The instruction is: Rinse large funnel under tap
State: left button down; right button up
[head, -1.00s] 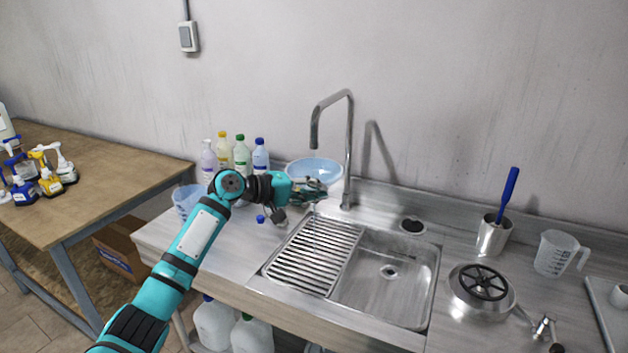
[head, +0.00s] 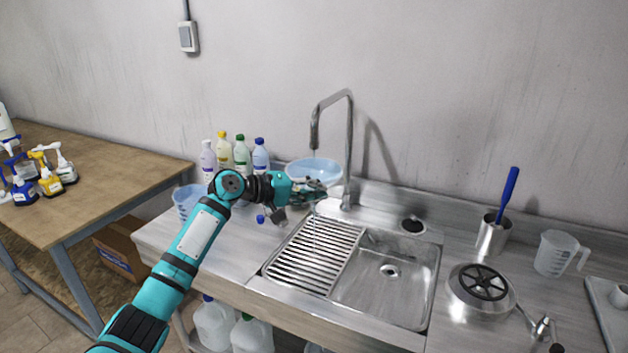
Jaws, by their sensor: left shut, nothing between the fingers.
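A wide, pale blue, round-rimmed thing (head: 316,168) is at the back of the counter, behind and left of the tap (head: 348,150). It may be the large funnel; my gripper hides its lower part, so I cannot tell it from a bowl. The tap is a tall bent steel pipe with its spout over the left side of the sink area. A faint thin streak, possibly water, shows below the spout. My left gripper (head: 315,193) is shut and empty, by the tap's base and in front of the blue thing. My right gripper is out of view.
The sink basin (head: 390,290) is empty, with a ribbed drainboard (head: 310,256) on its left. Several bottles (head: 241,155) and a blue-tinted jug (head: 188,200) stand on the left. A steel cup with a blue-handled brush (head: 492,236) and a measuring jug (head: 556,253) stand right.

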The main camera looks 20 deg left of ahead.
pick_arm(q)
jog(key=d+p, duration=0.7)
jog(key=d, duration=0.6)
jog(key=shift+s+p, duration=0.2)
jog(key=shift+p, duration=0.15)
jog(key=shift+r, duration=0.1)
dwell(1.5)
jog(key=shift+w+a+b, duration=0.15)
jog(key=shift+a+b, duration=0.8)
jog(key=shift+a, duration=2.3)
jog(key=shift+w+a+b, duration=0.1)
jog(key=shift+a+b, duration=0.8)
jog(key=shift+a, duration=2.35)
